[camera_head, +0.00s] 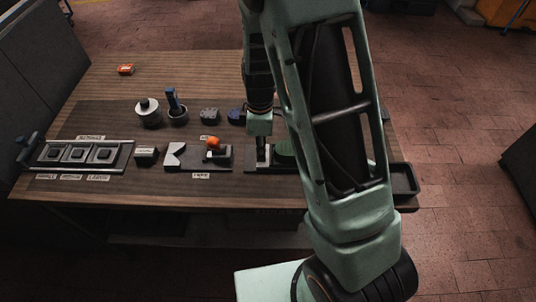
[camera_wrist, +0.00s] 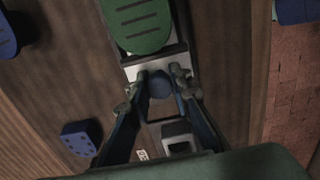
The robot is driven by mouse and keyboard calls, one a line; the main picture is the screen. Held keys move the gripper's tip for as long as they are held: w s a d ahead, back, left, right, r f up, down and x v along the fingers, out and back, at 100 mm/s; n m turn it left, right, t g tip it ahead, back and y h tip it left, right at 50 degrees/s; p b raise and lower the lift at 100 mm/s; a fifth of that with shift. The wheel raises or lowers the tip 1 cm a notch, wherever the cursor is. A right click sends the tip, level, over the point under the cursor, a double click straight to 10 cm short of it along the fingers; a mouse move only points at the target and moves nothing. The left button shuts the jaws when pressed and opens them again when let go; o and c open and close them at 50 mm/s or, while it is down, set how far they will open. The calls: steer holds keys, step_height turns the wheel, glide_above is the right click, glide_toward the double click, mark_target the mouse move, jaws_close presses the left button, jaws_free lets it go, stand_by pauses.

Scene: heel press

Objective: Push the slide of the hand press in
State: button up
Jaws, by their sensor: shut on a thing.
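The hand press is mostly behind my arm in the head view; part of its dark base (camera_head: 256,168) shows on the table. A green heel piece (camera_head: 283,148) sits on it, and the same ribbed green piece (camera_wrist: 140,22) is at the top of the wrist view. Just below it there is the pale slide (camera_wrist: 151,69) with a round blue knob (camera_wrist: 159,85). My gripper (camera_wrist: 159,82) has its fingers on either side of the knob and is shut on it. In the head view my gripper (camera_head: 262,152) is low at the press, next to the green piece.
Left of the press stands a fixture with an orange knob (camera_head: 213,143). Dark heel pieces (camera_head: 209,115) and round pots (camera_head: 148,112) stand behind it. A three-pocket holder (camera_head: 80,155) is at left, a black tray (camera_head: 404,180) at right. The back of the table is mostly clear.

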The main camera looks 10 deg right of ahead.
steer(key=shift+s+d+b, duration=0.3)
steer(key=shift+d+b, duration=0.15)
steer(key=shift+d, duration=1.1)
steer(key=shift+s+d+b, duration=0.3)
steer(key=shift+d+b, duration=0.2)
steer(key=shift+d, duration=1.1)
steer(key=shift+s+d+b, duration=0.3)
steer(key=shift+d+b, duration=0.15)
steer(key=shift+d, duration=1.1)
steer(key=o, duration=1.7)
steer(key=shift+r, duration=0.1)
steer(key=shift+r+p, duration=1.15)
steer(key=shift+r, duration=0.55)
steer(key=shift+a, duration=0.15)
steer(key=shift+w+a+r+p, duration=0.15)
steer(key=shift+a+r+p, duration=0.15)
steer(key=shift+a, duration=0.4)
steer(key=shift+w+a+r+p, duration=0.1)
steer(key=shift+a+r+p, duration=0.2)
steer(key=shift+a, duration=0.4)
steer(key=shift+w+a+r+p, duration=0.2)
steer(key=shift+a+r, duration=0.15)
steer(key=shift+a, duration=0.35)
